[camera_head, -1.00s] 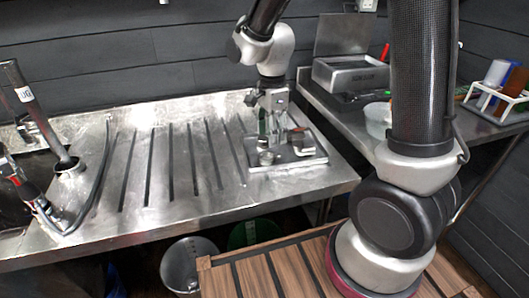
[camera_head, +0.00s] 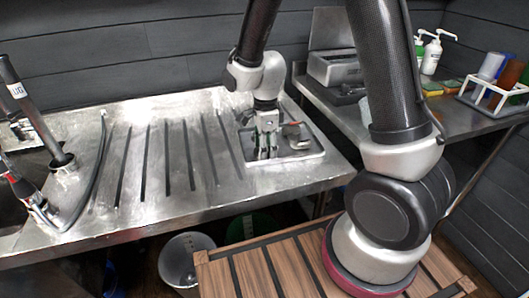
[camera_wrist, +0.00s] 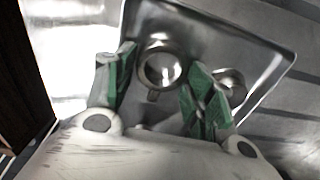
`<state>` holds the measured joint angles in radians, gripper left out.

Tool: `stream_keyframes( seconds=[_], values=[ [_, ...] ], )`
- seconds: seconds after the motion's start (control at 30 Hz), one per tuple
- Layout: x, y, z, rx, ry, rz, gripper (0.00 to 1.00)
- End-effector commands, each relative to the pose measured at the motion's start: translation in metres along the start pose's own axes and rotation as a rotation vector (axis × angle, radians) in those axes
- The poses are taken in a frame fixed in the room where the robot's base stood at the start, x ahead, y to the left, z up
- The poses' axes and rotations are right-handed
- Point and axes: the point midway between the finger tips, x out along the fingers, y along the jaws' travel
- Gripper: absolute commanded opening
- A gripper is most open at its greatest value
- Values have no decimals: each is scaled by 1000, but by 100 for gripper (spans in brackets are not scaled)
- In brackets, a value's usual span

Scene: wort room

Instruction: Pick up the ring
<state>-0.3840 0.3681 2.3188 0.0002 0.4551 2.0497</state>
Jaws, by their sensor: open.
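A shiny metal ring (camera_wrist: 160,68) with a short tab at its lower edge shows in the wrist view, lying in a shallow metal tray (camera_wrist: 287,68). My gripper (camera_wrist: 158,88) is open, with one green-padded finger on each side of the ring in the picture. Whether the fingers reach down to its height I cannot tell. A second round metal part (camera_wrist: 232,84) lies just right of the right finger, partly covered by it. In the head view my gripper (camera_head: 266,150) points down over the tray (camera_head: 312,156) and hides the ring.
A metal piece with a reddish part (camera_head: 295,132) stands in the tray right of my gripper. The slotted steel counter (camera_head: 160,165) is clear to the left, up to a hose and pipe (camera_head: 62,158). A bucket (camera_head: 188,262) stands below.

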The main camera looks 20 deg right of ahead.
Motion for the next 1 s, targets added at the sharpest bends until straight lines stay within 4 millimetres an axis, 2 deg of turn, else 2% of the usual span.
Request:
stream_keyframes(
  seconds=[0.13, 0.17, 0.33, 0.37, 0.67, 0.77, 1.0],
  values=[
    [0, 0, 0, 0, 0, 0, 54],
    [0, 0, 0, 0, 0, 0, 50],
    [0, 0, 0, 0, 0, -1, 19],
    [0, 0, 0, 0, 0, -1, 18],
    [-5, -1, 0, 0, -1, -3, 18],
    [-18, -1, 1, 0, -3, -5, 18],
    [-70, -1, 1, 0, -3, -6, 18]
  ],
)
